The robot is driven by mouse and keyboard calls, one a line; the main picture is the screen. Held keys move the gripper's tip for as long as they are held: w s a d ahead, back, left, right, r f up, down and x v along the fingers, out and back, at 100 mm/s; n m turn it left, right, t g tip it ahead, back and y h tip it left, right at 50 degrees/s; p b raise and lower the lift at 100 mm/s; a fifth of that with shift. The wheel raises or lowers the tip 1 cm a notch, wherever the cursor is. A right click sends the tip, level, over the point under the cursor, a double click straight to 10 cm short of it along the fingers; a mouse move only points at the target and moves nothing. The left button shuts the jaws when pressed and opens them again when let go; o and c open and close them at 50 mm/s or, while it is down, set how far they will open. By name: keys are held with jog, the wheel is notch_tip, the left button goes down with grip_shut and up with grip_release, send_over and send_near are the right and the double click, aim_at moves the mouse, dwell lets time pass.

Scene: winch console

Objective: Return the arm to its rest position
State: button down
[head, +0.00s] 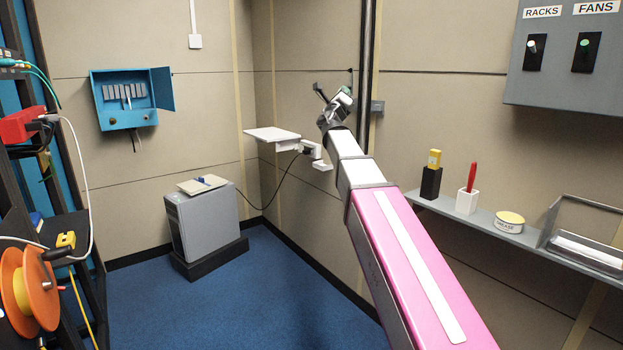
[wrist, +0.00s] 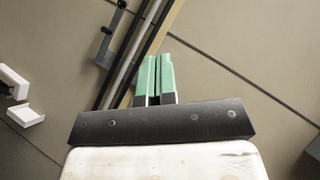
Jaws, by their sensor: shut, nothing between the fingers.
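My gripper (wrist: 154,80) shows in the wrist view with its two green fingers together and nothing between them. In the head view my pink and white arm stretches from the lower right up to the middle. My gripper there (head: 341,98) is small and partly hidden by the wrist. It is near the far wall corner, in front of a dark vertical pole (head: 368,60). The pole also shows beyond the fingers in the wrist view (wrist: 128,52). I cannot tell how far the fingers are from the pole.
A white wall shelf (head: 272,134) is left of my wrist. A grey shelf (head: 470,222) on the right holds a black holder, a white cup and a tin. A grey switch box (head: 530,85) hangs above. A rack with an orange reel (head: 22,290) stands left.

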jog(key=s+d+f+m+g, duration=0.35)
jog(key=f+m, duration=0.35)
jog(key=f, duration=0.5)
jog(key=s+d+f+m+g, duration=0.2)
jog(key=d+f+m+g, duration=0.3)
jog(key=f+m, duration=0.5)
jog(key=s+d+f+m+g, duration=0.3)
jog(key=d+f+m+g, duration=0.15)
jog(key=f, duration=1.05)
jog(key=s+a+f+m+g+y, duration=0.2)
jog(key=s+f+m+g+y, duration=0.2)
jog(key=s+f+m, duration=0.5)
jog(key=s+a+f+m+g+y, duration=0.3)
jog(key=s+f+m+g+y, duration=0.2)
jog(key=s+f+m, duration=0.5)
jog(key=s+f, duration=0.6)
jog(key=f, duration=0.3)
jog(key=shift+a+g, duration=0.15)
jog(key=shift+g, duration=0.15)
